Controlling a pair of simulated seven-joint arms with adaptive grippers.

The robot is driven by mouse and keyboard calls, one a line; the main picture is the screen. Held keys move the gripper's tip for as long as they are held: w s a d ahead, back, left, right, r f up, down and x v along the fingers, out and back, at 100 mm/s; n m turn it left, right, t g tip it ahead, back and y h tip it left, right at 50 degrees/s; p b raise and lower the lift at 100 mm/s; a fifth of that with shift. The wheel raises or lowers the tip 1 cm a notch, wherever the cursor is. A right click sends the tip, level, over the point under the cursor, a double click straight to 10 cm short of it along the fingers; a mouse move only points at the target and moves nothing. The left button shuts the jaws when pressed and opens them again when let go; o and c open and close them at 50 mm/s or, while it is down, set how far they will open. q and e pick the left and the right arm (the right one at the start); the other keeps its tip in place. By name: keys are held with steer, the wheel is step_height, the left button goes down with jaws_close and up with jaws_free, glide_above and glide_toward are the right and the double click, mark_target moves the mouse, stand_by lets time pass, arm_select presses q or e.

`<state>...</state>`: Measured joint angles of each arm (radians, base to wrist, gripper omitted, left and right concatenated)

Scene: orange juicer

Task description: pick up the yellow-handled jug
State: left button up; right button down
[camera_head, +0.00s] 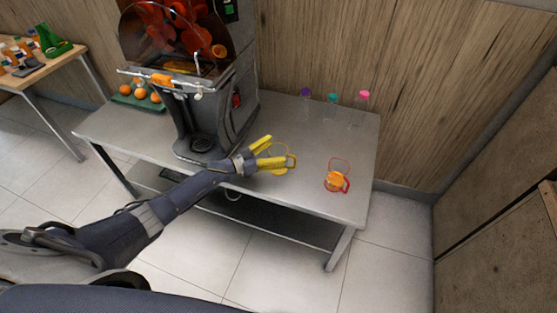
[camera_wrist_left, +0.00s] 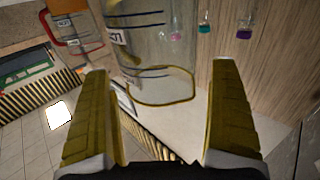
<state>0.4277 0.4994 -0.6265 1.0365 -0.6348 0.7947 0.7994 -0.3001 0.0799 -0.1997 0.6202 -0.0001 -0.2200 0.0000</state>
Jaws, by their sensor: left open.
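The yellow-handled jug (camera_head: 281,152) is clear and stands on the metal table right of the juicer. Its yellow handle (camera_head: 292,161) shows on its right side. In the left wrist view the clear jug (camera_wrist_left: 158,50) fills the top middle, with a yellow rim and dark marking lines. My left gripper (camera_head: 268,152) is open, its yellow fingers pointing at the jug. In the left wrist view its fingertips (camera_wrist_left: 160,72) lie to either side of the jug, with gaps showing. I cannot tell how deep the jug sits between them. My right gripper is not seen.
A red-handled jug (camera_head: 337,181) with orange contents stands close on the right; it also shows in the wrist view (camera_wrist_left: 72,28). Clear bottles with purple, teal and pink caps (camera_head: 362,98) stand at the back. The juicer (camera_head: 243,105) rises on the left. The table's front edge is near.

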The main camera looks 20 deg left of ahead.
arm_select(q)
steer(key=shift+w+d, duration=0.3)
steer(key=shift+d, duration=0.05)
steer(key=c, duration=1.5)
steer(key=shift+c, duration=0.8)
steer(key=shift+r, duration=0.15)
